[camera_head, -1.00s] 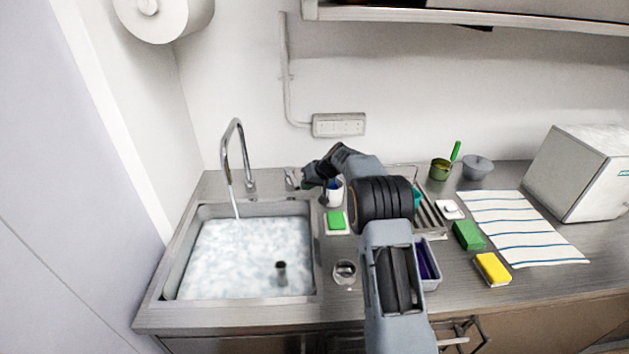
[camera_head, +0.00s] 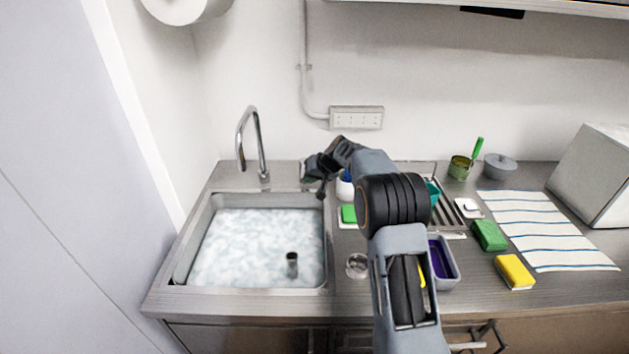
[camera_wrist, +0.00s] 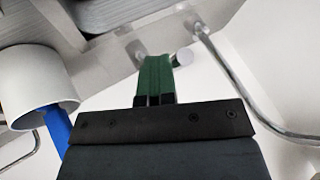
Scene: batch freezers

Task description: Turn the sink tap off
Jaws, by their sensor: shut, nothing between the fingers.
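The sink tap's curved metal spout (camera_head: 241,135) stands behind the left of the sink (camera_head: 180,265), and no stream shows below its mouth. Cloudy water (camera_head: 250,250) lies in the basin. My gripper (camera_head: 308,171) is at the sink's back right corner, right of the spout. In the wrist view my gripper's green fingers (camera_wrist: 154,80) are shut and empty. A short grey cylinder, seemingly the tap's lever (camera_wrist: 182,57), is close beside the fingertips; I cannot tell if they touch. The spout pipe (camera_wrist: 235,85) curves at the right there. My arm hides part of the counter.
A white cup (camera_head: 344,187) with something blue stands just right of my gripper, also in the wrist view (camera_wrist: 36,88). A green sponge (camera_head: 348,214), a dish rack (camera_head: 455,212) and a striped towel (camera_head: 535,230) lie further right. A wall (camera_head: 150,110) closes the left side.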

